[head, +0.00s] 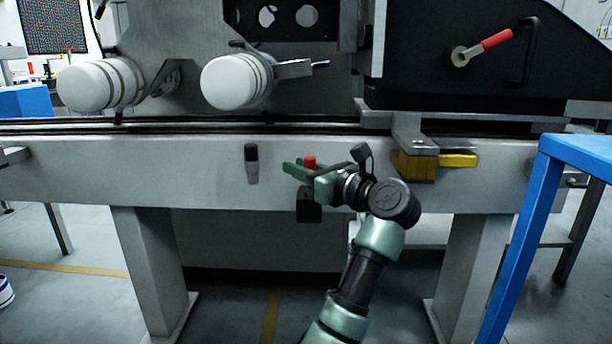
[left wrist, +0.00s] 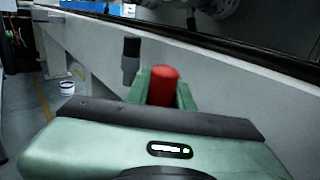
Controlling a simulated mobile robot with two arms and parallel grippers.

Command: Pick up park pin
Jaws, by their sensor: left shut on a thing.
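A red-topped pin (head: 309,161), which looks like the park pin, stands between the green fingers of my left gripper (head: 299,169). In the left wrist view its red round top (left wrist: 163,87) shows between the two fingers, and its lower part is hidden. My left gripper is shut on it, in front of the pale beam of the machine. A second pin, grey with a black top (head: 251,165), is upright against the beam's front face, left of my fingertips. It also shows beyond the fingers in the left wrist view (left wrist: 130,60). My right gripper is not in view.
The long pale beam (head: 80,165) runs across behind my gripper. Two white rollers (head: 232,82) sit above it. A yellow block (head: 458,159) and a red-handled lever (head: 485,46) are to the right. A blue frame (head: 530,215) stands at the right edge.

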